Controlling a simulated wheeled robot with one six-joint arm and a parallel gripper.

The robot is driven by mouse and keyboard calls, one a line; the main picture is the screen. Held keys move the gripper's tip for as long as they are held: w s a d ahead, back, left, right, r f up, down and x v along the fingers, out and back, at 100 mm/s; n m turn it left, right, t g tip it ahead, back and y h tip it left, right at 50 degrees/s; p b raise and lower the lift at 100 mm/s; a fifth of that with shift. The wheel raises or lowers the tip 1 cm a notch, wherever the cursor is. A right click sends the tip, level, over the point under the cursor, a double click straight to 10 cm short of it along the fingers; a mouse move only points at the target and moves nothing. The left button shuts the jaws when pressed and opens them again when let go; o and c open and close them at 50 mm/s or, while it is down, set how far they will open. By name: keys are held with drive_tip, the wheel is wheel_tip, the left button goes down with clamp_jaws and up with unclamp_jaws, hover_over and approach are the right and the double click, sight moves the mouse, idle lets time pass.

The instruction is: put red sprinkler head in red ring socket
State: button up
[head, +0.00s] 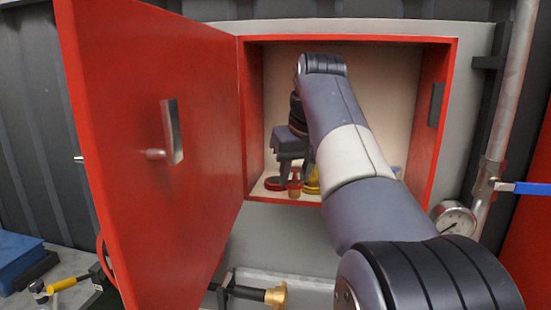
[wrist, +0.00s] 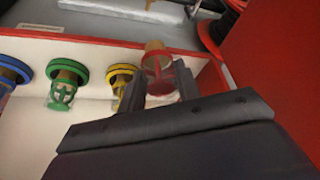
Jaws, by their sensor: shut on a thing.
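The red sprinkler head (wrist: 159,66), with a brass-coloured end, is between the two fingers of my gripper (wrist: 158,84) in the wrist view. My gripper is shut on it. In the head view, my gripper (head: 292,178) reaches down inside the open red cabinet, and the sprinkler head (head: 294,188) shows small between the fingers, low over the cabinet floor. The red ring socket (head: 275,183) is on the floor just left of the held head in the head view. I cannot make out that ring in the wrist view.
Yellow (wrist: 122,74), green (wrist: 67,71) and blue (wrist: 12,72) rings stand in a row, with sprinkler heads at them. The cabinet door (head: 150,150) is swung open at the left. The red side wall (head: 432,110) and front lip bound the space.

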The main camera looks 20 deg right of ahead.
drive_tip(key=w+p, duration=0.2)
drive_tip(key=w, duration=0.5)
drive_tip(key=shift+w+d+r, duration=0.1)
drive_tip(key=shift+w, duration=0.05)
drive_tip(key=w, duration=0.1)
drive_tip(key=w+p, duration=0.1)
drive_tip(key=w, duration=0.1)
drive_tip(key=shift+w+f+p, duration=0.1)
drive_tip(key=shift+f+p, duration=0.2)
drive_tip(key=shift+f, duration=0.45)
drive_tip(key=shift+s, duration=0.2)
drive_tip(key=shift+w+f, duration=0.1)
drive_tip(key=o, duration=1.1)
